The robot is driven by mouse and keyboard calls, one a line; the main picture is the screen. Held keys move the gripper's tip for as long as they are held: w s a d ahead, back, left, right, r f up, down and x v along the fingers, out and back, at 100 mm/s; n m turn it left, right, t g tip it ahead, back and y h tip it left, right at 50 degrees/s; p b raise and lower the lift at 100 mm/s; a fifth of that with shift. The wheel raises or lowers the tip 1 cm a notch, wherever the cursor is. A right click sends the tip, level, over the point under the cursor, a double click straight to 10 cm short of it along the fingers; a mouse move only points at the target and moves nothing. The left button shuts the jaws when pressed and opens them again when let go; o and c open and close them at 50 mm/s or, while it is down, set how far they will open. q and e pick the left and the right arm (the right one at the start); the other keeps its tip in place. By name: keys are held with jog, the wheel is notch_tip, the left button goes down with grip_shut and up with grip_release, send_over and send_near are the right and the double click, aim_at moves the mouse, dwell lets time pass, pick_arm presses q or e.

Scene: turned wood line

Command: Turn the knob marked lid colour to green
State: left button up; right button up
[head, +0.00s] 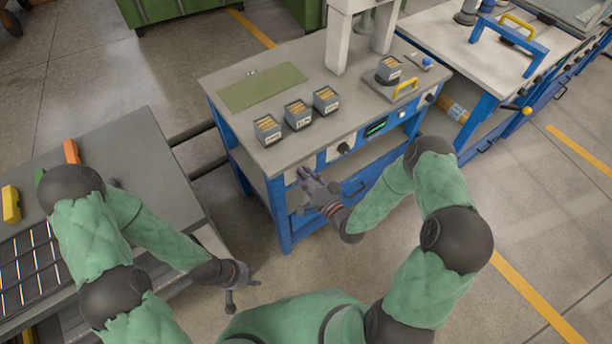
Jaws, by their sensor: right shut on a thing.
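The workbench (290,150) with a blue frame stands in the middle, with controls along its front panel. My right gripper (304,175) is at the left end of that panel and is shut on a knob there. Its fingers hide the knob, so I cannot see where the knob points. A black knob (343,148) sits on the panel to the right of the gripper, untouched. The markings by the knobs are too small to read. My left gripper (241,293) hangs over the floor left of the bench, open and empty.
Three grey bins (298,115) stand on the bench beside a green mat (262,87). A small lit display (376,127) is on the front panel. A grey table (120,150) is at left.

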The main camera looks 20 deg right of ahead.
jog(key=shift+w+d+r+m, duration=0.25)
jog(key=shift+w+d+m, duration=0.1)
jog(key=shift+m, duration=0.15)
jog(key=o, duration=1.1)
jog(key=shift+s, duration=0.1)
jog(key=shift+o, duration=0.2)
jog(key=shift+s+f, duration=0.1)
jog(key=shift+f, duration=0.05)
jog(key=shift+a, duration=0.1)
jog(key=v, duration=1.2)
